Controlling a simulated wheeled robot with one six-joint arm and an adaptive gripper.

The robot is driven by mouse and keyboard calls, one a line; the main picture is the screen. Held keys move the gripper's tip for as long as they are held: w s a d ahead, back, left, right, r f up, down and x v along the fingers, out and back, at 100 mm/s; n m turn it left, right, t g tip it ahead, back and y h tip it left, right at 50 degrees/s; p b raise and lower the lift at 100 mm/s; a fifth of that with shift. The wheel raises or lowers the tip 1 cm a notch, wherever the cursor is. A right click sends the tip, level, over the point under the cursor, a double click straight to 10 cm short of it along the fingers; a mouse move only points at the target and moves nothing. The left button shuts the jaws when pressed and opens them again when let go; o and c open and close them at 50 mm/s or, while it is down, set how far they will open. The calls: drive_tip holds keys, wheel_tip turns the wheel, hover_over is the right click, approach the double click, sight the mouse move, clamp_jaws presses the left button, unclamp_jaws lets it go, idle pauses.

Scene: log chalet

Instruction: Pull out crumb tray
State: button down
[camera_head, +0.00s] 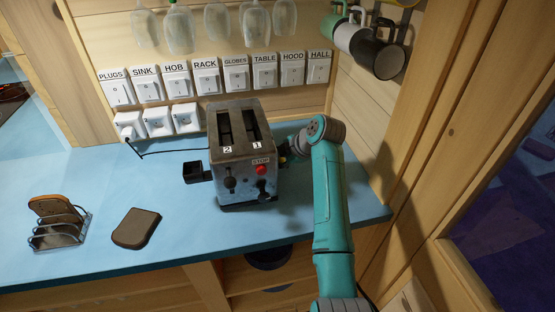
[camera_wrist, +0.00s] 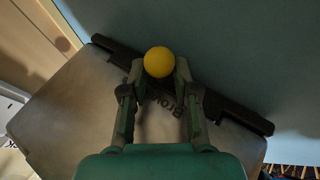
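The toaster (camera_head: 243,155) stands on the blue counter, with two top slots and a red stop button. In the wrist view, a long dark bar (camera_wrist: 232,108), which looks like the crumb tray's front edge, runs along the toaster's side (camera_wrist: 75,110) near the counter. A round yellow knob (camera_wrist: 159,62) sits at this bar. My gripper (camera_wrist: 160,70) has a finger on each side of the knob, and both fingertips appear to touch it. In the head view, my gripper (camera_head: 288,152) is at the toaster's right side, mostly hidden. The bar looks close against the toaster; any gap is unclear.
A black open-topped box (camera_head: 193,171) juts from the toaster's left. A toast rack (camera_head: 58,232) and a dark slice-shaped item (camera_head: 136,228) lie left on the counter (camera_head: 95,190). Labelled switches (camera_head: 206,80) line the wall; mugs (camera_head: 376,52) and glasses hang above. Wooden panelling bounds the right.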

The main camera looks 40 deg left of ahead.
drive_tip(key=w+d, duration=0.4)
drive_tip(key=w, duration=0.1)
drive_tip(key=w+d, duration=0.2)
drive_tip(key=shift+w+d+r, duration=0.1)
drive_tip(key=shift+w, duration=0.15)
drive_tip(key=c, duration=0.9)
unclamp_jaws()
drive_tip(key=v, duration=0.7)
drive_tip(key=shift+d+r, duration=0.15)
drive_tip(key=shift+r, duration=0.05)
drive_tip(key=shift+s, duration=0.1)
